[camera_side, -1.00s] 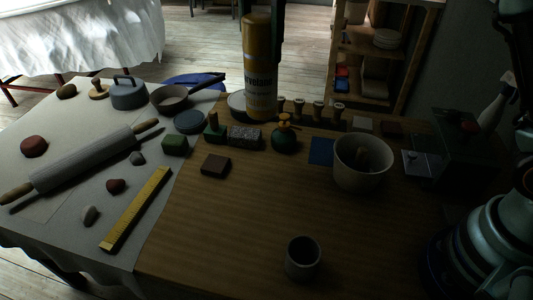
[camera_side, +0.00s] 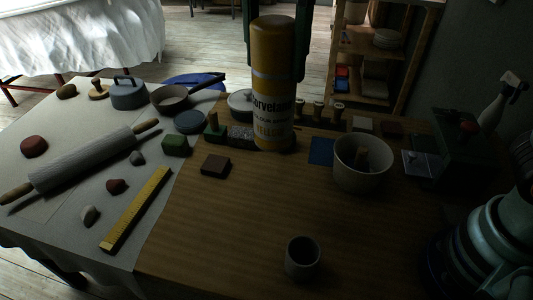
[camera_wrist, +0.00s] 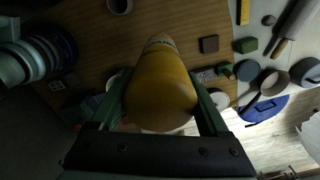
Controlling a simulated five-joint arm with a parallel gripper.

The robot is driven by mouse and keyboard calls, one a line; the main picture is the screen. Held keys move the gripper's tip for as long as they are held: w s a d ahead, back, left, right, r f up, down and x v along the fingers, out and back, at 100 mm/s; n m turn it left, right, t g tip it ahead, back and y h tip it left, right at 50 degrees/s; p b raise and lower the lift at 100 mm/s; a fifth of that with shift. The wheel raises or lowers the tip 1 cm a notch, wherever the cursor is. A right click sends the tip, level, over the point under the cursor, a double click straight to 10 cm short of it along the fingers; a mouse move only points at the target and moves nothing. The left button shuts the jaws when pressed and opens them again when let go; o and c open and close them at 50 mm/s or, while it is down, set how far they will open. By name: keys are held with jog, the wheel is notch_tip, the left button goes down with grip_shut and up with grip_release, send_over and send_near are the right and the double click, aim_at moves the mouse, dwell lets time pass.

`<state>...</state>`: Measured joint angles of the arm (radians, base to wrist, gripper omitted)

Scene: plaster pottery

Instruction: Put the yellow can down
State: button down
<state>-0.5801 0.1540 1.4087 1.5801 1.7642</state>
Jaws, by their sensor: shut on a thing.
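The yellow can (camera_side: 274,75) is tall, with a pale label band, and looks upright in the side view. My gripper (camera_side: 276,40) is shut on it, with dark green fingers on either side of its upper part. In the wrist view the can (camera_wrist: 160,85) is between the two fingers of my gripper (camera_wrist: 161,100), its far end pointing toward the wooden table. In the side view its lower end overlaps the back part of the wooden table (camera_side: 230,225). I cannot tell whether its base touches the wood.
A white bowl (camera_side: 361,172) stands right of the can, beside a blue square (camera_side: 321,151). A dark block (camera_side: 215,166) and a patterned block (camera_side: 240,133) lie to the left. A grey cup (camera_side: 302,258) stands near the front. The middle of the wooden table is clear.

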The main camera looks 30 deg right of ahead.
notch_tip(320, 180, down, 20)
jog(key=shift+s, duration=0.15)
dwell(0.4)
grip_release()
jog(key=shift+f, duration=0.1)
